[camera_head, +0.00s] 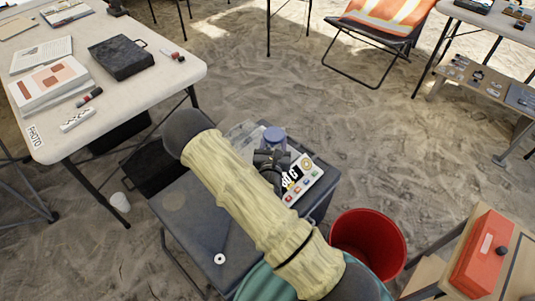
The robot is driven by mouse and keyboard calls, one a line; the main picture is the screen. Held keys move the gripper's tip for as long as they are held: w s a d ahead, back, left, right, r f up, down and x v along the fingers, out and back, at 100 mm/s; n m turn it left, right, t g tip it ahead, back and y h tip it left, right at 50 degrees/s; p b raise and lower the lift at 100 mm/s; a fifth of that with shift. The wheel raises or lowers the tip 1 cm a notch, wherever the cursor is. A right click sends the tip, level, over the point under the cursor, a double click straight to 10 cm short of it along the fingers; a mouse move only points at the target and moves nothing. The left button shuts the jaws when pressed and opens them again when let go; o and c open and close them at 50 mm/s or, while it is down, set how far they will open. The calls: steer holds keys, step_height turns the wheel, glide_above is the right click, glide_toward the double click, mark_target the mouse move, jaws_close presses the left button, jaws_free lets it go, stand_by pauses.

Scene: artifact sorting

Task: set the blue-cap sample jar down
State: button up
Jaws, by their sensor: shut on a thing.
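The blue-cap sample jar (273,138) shows its blue lid just beyond my gripper (272,158). My gripper is shut on the jar, over the far end of a dark grey case-like stand (187,228). Next to it is a white device (306,180) with a "0 G" readout and coloured buttons, which looks like a scale. My arm crosses in front and hides part of the stand and device. I cannot tell whether the jar's bottom touches anything.
A red bucket (369,240) stands right of the stand. A white table (140,75) at the left holds books and a black box (121,57). An orange toolbox (482,255) is at the lower right. A white cup (120,202) is on the sandy floor. A small white ring (220,258) lies on the stand.

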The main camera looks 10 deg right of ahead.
steer(key=shift+w+f+b, duration=0.4)
steer(key=shift+b, duration=0.5)
steer(key=w+m+g+h+b, duration=0.2)
steer(key=w+b, duration=0.5)
steer(key=b, duration=0.7)
steer(key=shift+w+a+f+m+h, duration=0.2)
steer(key=shift+m+h, duration=0.5)
steer(key=shift+h, duration=0.5)
steer(key=shift+f+b, duration=1.4)
steer(key=shift+f, duration=1.7)
steer(key=shift+f+b, duration=0.9)
steer(key=shift+f, duration=0.95)
steer(key=shift+f, duration=0.2)
